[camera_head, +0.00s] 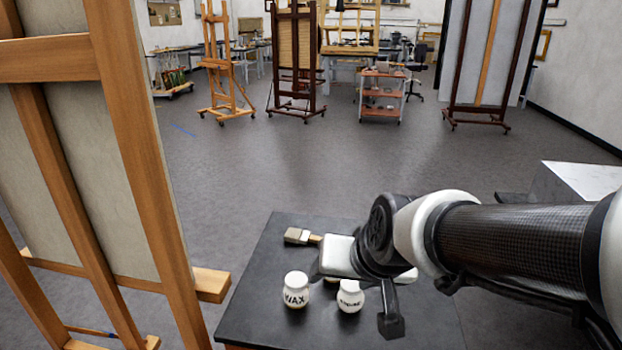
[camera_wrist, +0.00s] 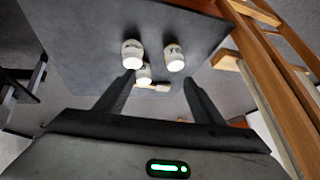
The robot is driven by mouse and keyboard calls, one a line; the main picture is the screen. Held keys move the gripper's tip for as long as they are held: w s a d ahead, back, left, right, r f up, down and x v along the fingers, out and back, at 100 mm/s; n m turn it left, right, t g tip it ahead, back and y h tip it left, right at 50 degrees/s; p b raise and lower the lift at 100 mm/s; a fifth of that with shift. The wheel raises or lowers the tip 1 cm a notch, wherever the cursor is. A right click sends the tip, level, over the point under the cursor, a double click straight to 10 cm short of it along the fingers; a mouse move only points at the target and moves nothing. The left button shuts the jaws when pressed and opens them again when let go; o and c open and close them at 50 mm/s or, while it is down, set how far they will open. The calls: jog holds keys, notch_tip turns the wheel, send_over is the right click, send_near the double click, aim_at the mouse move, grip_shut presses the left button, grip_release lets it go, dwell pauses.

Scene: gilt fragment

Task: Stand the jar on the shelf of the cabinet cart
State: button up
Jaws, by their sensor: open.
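A white jar lettered WAX (camera_head: 296,289) stands upright on the dark table (camera_head: 255,318). A second white jar (camera_head: 350,297) stands to its right, its label partly legible. The wrist view shows these jars (camera_wrist: 174,55) and (camera_wrist: 132,52) upside down, plus a third white jar (camera_wrist: 143,74), which my gripper seems to hide in the head view. My gripper (camera_wrist: 159,80) is open and empty above the table, its fingers apart and not visibly touching a jar. Which jar is meant is not clear. A cart with reddish shelves (camera_head: 382,92) stands far back; I cannot tell whether it is the cabinet cart.
A brush (camera_head: 300,236) lies on the table behind the jars. A wooden easel (camera_head: 130,120) stands close at the left. A pale box-like top (camera_head: 580,182) is at the right, partly behind my arm. Open floor (camera_head: 300,165) lies beyond; several easels stand at the back.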

jog(key=w+a+f+m+t+h+p, duration=0.3)
jog(key=w+a+f+p, duration=0.2)
jog(key=w+f+p, duration=0.35)
jog(key=w+d+f+t+b, duration=0.1)
jog(key=b, duration=0.4)
jog(key=w+d+f+n+t+h+b, duration=0.1)
jog(key=w+d+b, duration=0.1)
jog(key=b, duration=0.3)
jog(key=w+d+f+t+b, duration=0.1)
jog(key=w+d+f+b, duration=0.1)
jog(key=b, duration=0.3)
jog(key=shift+w+f+n+t+h+b, duration=0.1)
jog(key=shift+w+n+t+h+b, duration=0.2)
jog(key=shift+t, duration=0.1)
jog(key=shift+r+x, duration=0.2)
jog(key=shift+x, duration=1)
jog(key=b+x, duration=0.2)
jog(key=x, duration=0.4)
